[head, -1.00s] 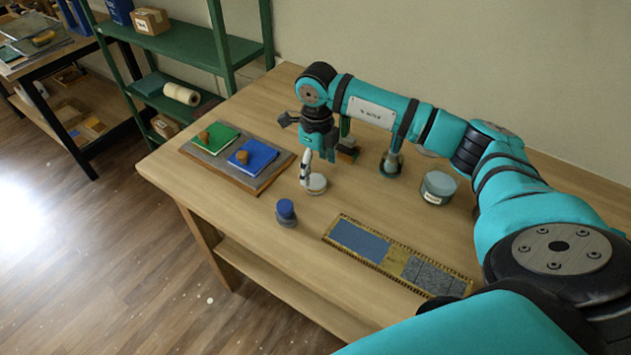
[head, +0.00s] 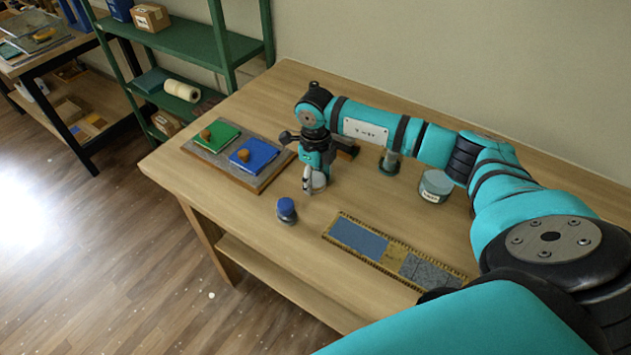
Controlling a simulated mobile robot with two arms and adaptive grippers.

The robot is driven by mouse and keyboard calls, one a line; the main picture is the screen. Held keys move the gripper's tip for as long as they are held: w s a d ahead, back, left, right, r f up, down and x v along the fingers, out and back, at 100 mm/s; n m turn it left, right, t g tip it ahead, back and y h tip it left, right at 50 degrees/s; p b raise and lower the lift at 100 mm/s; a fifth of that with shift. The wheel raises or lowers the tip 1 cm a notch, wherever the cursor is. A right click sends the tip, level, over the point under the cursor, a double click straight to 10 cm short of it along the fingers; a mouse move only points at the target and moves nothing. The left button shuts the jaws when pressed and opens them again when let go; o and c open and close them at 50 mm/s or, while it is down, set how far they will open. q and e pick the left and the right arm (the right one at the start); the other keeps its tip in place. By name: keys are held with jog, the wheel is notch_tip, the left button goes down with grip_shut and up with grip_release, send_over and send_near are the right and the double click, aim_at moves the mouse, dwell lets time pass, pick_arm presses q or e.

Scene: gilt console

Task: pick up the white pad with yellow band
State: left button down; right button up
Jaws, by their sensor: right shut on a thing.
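The white pad with yellow band (head: 320,181) is at the middle of the wooden table, small and partly hidden by my right gripper. Its band cannot be made out clearly. My right gripper (head: 313,187) points down, with a finger at the pad's near left side, and is shut on it. The pad is at or very near the table top; I cannot tell if there is a gap below it. My left gripper is not in view.
A board (head: 262,182) with a green pad (head: 217,136) and a blue pad (head: 258,155) lies left. A blue-topped round piece (head: 286,207) stands in front. A patterned strip (head: 357,241) lies right of it. A labelled jar (head: 435,187) stands near my right arm.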

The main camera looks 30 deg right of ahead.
aim_at(315, 179)
jog(key=shift+r, duration=0.15)
jog(key=shift+r, duration=0.25)
notch_tip(315, 179, up, 3)
jog(key=shift+s+a+f+b, duration=0.1)
jog(key=shift+f+b, duration=0.05)
jog(key=shift+b, duration=0.75)
jog(key=s+a+b, duration=0.1)
jog(key=s+a, duration=0.2)
jog(key=s, duration=0.1)
jog(key=s+a+r+b, duration=0.1)
jog(key=s+a, duration=0.2)
jog(key=s, duration=0.1)
jog(key=s+a+b, duration=0.1)
jog(key=s+a, duration=0.2)
jog(key=s, duration=0.2)
jog(key=shift+r, duration=0.3)
